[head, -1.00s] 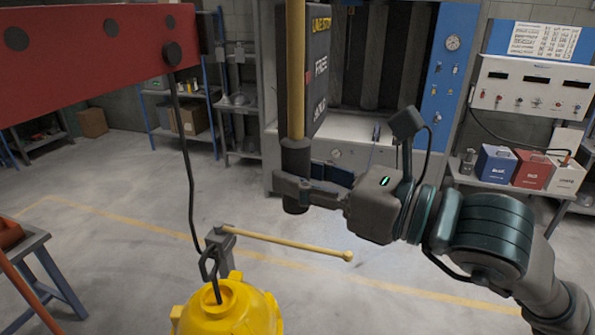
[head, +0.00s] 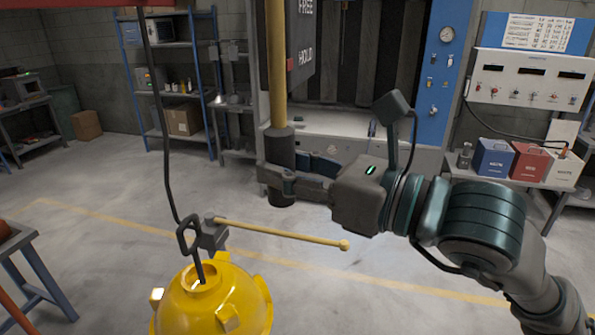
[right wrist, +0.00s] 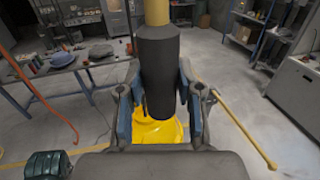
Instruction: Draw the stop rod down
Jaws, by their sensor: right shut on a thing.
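The stop rod (head: 277,60) is a yellow upright rod with a thick black grip (head: 280,145) at its lower end. My right gripper (head: 281,180) is shut around this grip, with its fingers on either side. In the right wrist view the black grip (right wrist: 158,65) stands between the two fingers, under a short piece of yellow rod. Behind the rod hangs a dark sign (head: 302,45) reading FREE and HOLD, with a red mark beside HOLD. The rod's top is out of view. My left gripper does not show.
A yellow hood (head: 215,305) hangs on a dark hook at the lower left. A yellow bar (head: 285,234) with a ball end sticks out beside it, below my gripper. A red beam (head: 60,20) crosses the upper left. Open floor lies around.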

